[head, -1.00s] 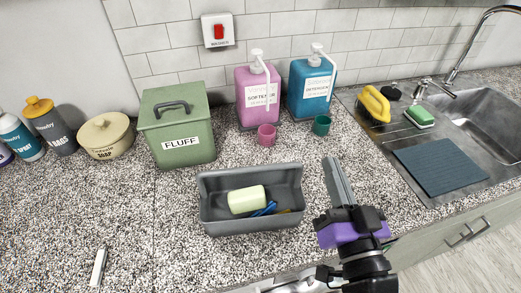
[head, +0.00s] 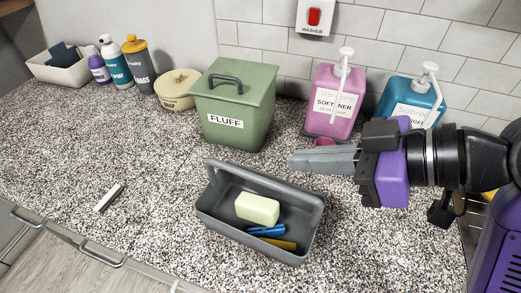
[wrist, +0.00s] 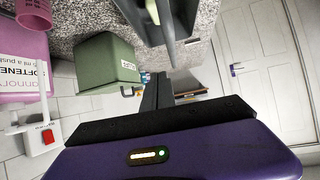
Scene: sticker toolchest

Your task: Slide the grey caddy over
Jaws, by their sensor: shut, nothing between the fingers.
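The grey caddy (head: 215,212) stands on the speckled counter in front of the green FLUFF bin. It holds a pale yellow-green block (head: 257,209), a blue item (head: 267,230) and a yellow item (head: 277,243). My gripper (head: 296,161) is shut and empty, reaching in from the right with its fingers pointing left. It is above the counter, behind and to the right of the caddy in the head view, and appears apart from it. In the wrist view the gripper fingers (wrist: 157,80) extend up the middle, and a grey shape at the top appears to be part of the caddy (wrist: 150,22).
The green FLUFF bin (head: 232,104) stands behind the caddy, with a soap pot (head: 178,90) to its left. The pink softener (head: 333,102) and blue detergent (head: 408,98) dispensers stand behind my gripper. A small white object (head: 108,197) lies left; counter between it and the caddy is clear.

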